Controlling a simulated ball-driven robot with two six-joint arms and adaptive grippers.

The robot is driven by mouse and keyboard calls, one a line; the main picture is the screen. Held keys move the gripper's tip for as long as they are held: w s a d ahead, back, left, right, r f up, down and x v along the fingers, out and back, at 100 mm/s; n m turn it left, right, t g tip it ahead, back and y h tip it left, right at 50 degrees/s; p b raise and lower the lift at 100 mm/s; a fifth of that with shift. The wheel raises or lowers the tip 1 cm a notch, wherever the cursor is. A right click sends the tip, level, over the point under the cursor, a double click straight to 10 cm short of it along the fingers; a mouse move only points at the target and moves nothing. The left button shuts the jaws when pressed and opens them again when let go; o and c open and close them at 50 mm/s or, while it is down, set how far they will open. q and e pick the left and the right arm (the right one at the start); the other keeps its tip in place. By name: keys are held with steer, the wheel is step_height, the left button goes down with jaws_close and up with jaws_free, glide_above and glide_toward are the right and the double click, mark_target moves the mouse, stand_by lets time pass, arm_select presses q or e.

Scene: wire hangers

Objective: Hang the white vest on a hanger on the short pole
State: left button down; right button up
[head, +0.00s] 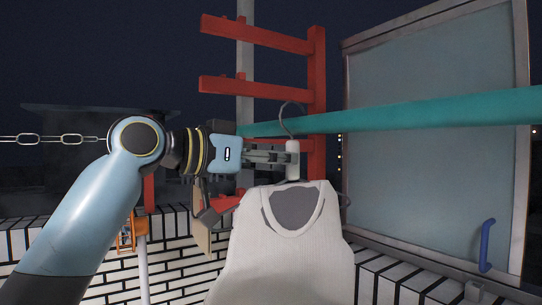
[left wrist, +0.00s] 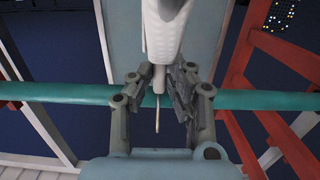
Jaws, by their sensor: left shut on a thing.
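The white vest (head: 290,255) hangs upright on a hanger, with its neck opening facing me; its lower part is cut off by the frame. The hanger has a white neck (head: 292,160) and a thin wire hook (head: 286,120). My left gripper (head: 285,157) is shut on the hanger neck from the left. The hook overlaps the teal pole (head: 420,115) in the head view; I cannot tell whether it is around the pole. In the left wrist view, the fingers (left wrist: 157,85) flank the neck, and the hook (left wrist: 157,115) crosses the pole (left wrist: 65,93). My right gripper is not in view.
A red ladder-like frame (head: 317,70) and a grey upright post (head: 245,60) stand behind the pole. A large framed glass panel (head: 430,170) with a blue handle (head: 487,245) is at right. White brick walls (head: 180,260) lie below. A chain (head: 60,139) hangs at left.

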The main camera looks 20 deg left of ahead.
arm_select(q)
steer(key=shift+w+d+f+b, duration=0.5)
steer(key=shift+w+f, duration=0.15)
steer(key=shift+f, duration=0.15)
steer(key=c, duration=1.2)
jaws_free()
steer(key=shift+f, duration=0.1)
steer(key=shift+a, duration=0.1)
steer(key=v, duration=1)
steer(key=shift+s+a+f, duration=0.1)
steer(key=shift+s+a, duration=0.4)
steer(key=shift+s, duration=0.25)
